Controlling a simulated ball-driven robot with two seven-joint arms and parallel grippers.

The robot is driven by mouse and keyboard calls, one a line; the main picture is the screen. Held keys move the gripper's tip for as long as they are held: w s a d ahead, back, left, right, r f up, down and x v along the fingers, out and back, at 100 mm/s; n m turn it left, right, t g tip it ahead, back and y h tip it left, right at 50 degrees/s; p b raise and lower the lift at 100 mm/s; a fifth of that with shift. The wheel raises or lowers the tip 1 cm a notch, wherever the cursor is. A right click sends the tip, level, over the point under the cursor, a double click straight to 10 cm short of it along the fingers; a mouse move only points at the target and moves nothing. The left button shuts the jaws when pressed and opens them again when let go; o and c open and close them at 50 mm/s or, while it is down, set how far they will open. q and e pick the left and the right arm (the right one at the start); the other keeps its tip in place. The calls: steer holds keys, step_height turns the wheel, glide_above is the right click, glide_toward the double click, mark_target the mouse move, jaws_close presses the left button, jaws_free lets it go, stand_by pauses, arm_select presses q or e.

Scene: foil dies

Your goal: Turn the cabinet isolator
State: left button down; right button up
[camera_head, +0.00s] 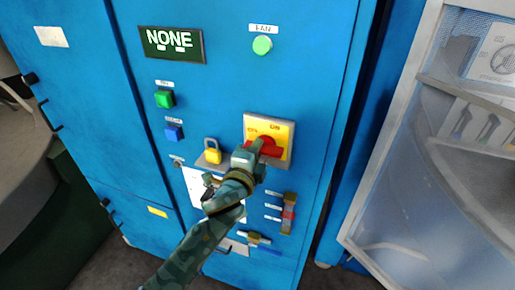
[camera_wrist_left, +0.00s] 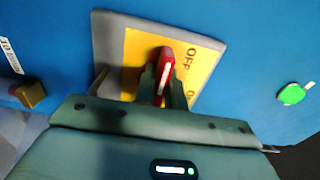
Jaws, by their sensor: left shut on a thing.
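The isolator's red handle (camera_head: 272,148) sits on a yellow plate (camera_head: 284,132) with a grey frame, on the front of the blue cabinet (camera_head: 222,85). The handle lies roughly crosswise in the head view. ON shows above it on the plate. My left gripper (camera_head: 259,150) reaches up from below and covers its left part. In the left wrist view the red handle (camera_wrist_left: 167,56), with a white stripe, stands between my two fingers (camera_wrist_left: 163,88), which are shut on it. OFF reads beside it there. My right gripper is out of view.
A yellow padlock (camera_head: 212,155) hangs just left of the isolator. Green (camera_head: 164,99) and blue (camera_head: 173,132) buttons are further left. A display (camera_head: 172,44) reads NONE, beside a green FAN light (camera_head: 262,45). A red-banded device (camera_head: 288,214) sits below. A pale-framed clear panel (camera_head: 395,165) stands right.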

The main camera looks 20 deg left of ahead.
arm_select(q)
steer(key=c, duration=1.5)
jaws_free()
steer(key=shift+o, duration=0.2)
steer(key=shift+s, duration=0.15)
steer(key=s+b, duration=0.3)
steer(key=s, duration=1.3)
steer(key=shift+a, duration=0.3)
